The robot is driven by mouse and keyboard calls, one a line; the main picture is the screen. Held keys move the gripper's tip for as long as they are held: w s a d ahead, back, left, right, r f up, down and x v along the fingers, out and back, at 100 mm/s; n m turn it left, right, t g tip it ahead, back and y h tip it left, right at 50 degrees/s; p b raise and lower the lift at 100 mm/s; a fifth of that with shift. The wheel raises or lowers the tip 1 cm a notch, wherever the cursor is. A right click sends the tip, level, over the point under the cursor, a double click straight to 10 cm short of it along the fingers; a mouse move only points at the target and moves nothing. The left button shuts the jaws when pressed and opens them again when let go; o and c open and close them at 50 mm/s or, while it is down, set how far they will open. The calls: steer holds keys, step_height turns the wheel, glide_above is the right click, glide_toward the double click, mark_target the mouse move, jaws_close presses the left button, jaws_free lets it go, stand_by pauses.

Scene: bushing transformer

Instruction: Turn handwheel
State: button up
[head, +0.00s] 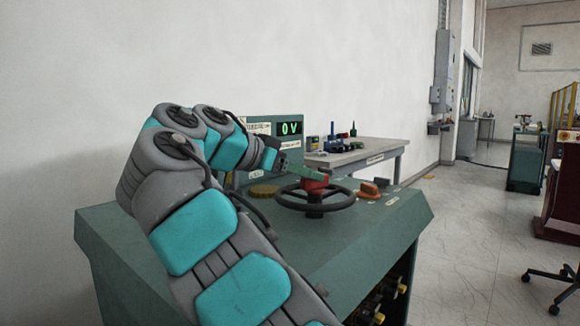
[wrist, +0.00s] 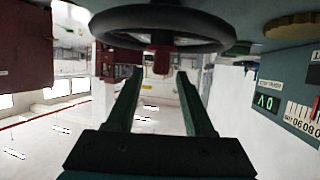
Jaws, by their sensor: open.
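The black handwheel (head: 300,207) lies flat above the sloped top of the green cabinet, with a red hub (head: 314,186) at its centre. My gripper (head: 320,176) is over the wheel from the left, its green fingers close above the hub. In the wrist view the wheel's dark rim (wrist: 120,17) crosses the top. The red hub (wrist: 160,62) shows between the two fingertips of my gripper (wrist: 159,74), which stand apart with gaps on both sides. I cannot tell whether either finger touches the hub. The far part of the wheel is partly covered by my gripper.
A display (head: 289,128) on the cabinet's upright panel reads 0 V. A yellowish round knob (head: 263,190) is left of the wheel and an orange switch (head: 369,188) is right of it. A grey workbench (head: 350,155) stands behind. Open floor (head: 470,230) lies to the right.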

mark_target(286, 198)
steer(key=shift+v, duration=2.05)
steer(key=shift+s+a, duration=0.1)
